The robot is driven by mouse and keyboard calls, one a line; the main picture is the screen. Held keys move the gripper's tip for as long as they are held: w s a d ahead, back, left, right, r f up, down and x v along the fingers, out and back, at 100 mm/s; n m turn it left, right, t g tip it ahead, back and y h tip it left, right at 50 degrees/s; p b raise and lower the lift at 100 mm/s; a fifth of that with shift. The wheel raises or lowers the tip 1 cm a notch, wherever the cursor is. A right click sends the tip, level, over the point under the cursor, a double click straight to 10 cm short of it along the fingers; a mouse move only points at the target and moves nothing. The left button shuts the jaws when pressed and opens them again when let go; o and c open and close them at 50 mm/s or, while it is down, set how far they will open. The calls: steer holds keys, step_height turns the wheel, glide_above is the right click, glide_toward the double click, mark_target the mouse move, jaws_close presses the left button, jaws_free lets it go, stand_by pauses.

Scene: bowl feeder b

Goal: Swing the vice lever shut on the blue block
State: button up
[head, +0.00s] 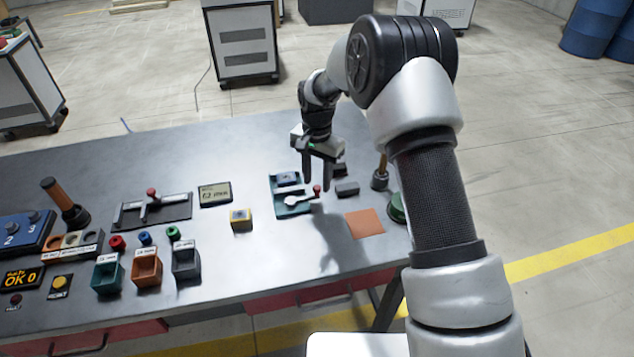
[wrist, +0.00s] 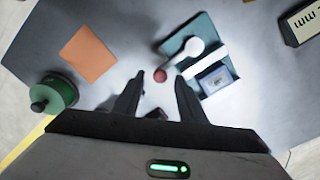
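The vice has a teal base (head: 293,210) and stands on the table right of centre; it also shows in the wrist view (wrist: 176,44). Its pale lever (head: 300,200) ends in a red knob (head: 317,189) and points right in the head view. The blue block (head: 288,179) sits at the far end of the vice and shows beside a white bar in the wrist view (wrist: 215,80). My gripper (head: 317,183) is open, fingers pointing down. In the wrist view the red knob (wrist: 160,75) appears between the fingertips (wrist: 158,79); contact cannot be told.
An orange square (head: 365,223), a green round part (head: 397,208) and an upright-handled post (head: 380,178) are farther right. A yellow block (head: 241,219) stands left, with clear table between it and the vice.

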steer(key=shift+f, duration=0.85)
jaws_close()
